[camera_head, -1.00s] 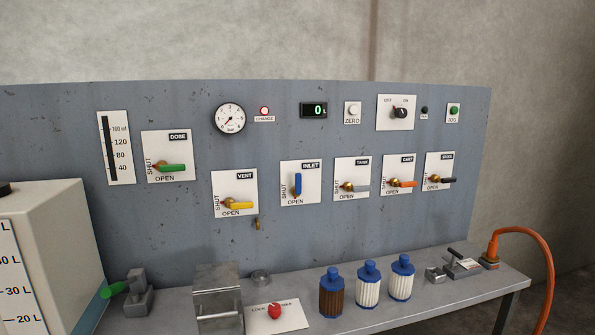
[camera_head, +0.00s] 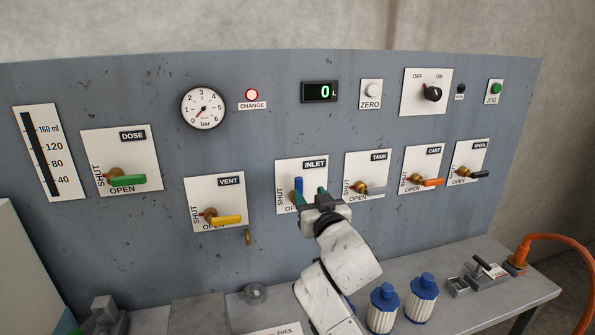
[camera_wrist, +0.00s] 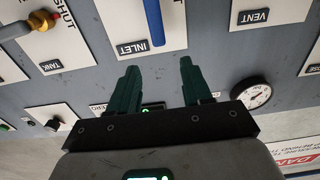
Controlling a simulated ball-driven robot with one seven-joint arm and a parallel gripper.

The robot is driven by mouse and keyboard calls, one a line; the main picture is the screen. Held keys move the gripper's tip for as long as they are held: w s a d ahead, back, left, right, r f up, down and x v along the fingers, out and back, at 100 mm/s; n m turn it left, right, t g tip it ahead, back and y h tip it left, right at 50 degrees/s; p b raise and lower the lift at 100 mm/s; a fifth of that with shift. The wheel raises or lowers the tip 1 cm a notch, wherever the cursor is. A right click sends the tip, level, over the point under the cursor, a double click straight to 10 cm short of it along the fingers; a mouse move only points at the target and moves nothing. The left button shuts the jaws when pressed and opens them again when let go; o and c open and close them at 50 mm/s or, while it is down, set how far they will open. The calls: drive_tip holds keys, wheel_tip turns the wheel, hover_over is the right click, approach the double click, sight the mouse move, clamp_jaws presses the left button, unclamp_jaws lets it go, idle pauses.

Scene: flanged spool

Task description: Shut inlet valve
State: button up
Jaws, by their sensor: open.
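The INLET valve is a blue lever on a white plate (camera_head: 287,174) marked SHUT and OPEN. The blue lever (camera_head: 299,186) stands upright; its lower part is hidden by my gripper. My gripper (camera_head: 310,196) is in front of the INLET plate, with its jaws open and empty. In the wrist view, which is upside down, the two green fingers of my gripper (camera_wrist: 160,68) are spread apart. The blue lever (camera_wrist: 153,22) lies beyond the fingertips, in line with the gap between them.
The TANK valve (camera_head: 374,188) is close on the right, the VENT valve (camera_head: 224,220) on the left. The CART (camera_head: 430,182) and SPOOL (camera_head: 478,174) valves are farther right. Blue-capped filters (camera_head: 421,297) stand on the bench below. The display (camera_head: 319,92) reads 0.

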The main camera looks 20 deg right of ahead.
sight(299, 179)
drive_tip(key=w, duration=1)
drive_tip(key=shift+w, duration=0.25)
drive_tip(key=shift+c, duration=0.5)
clamp_jaws()
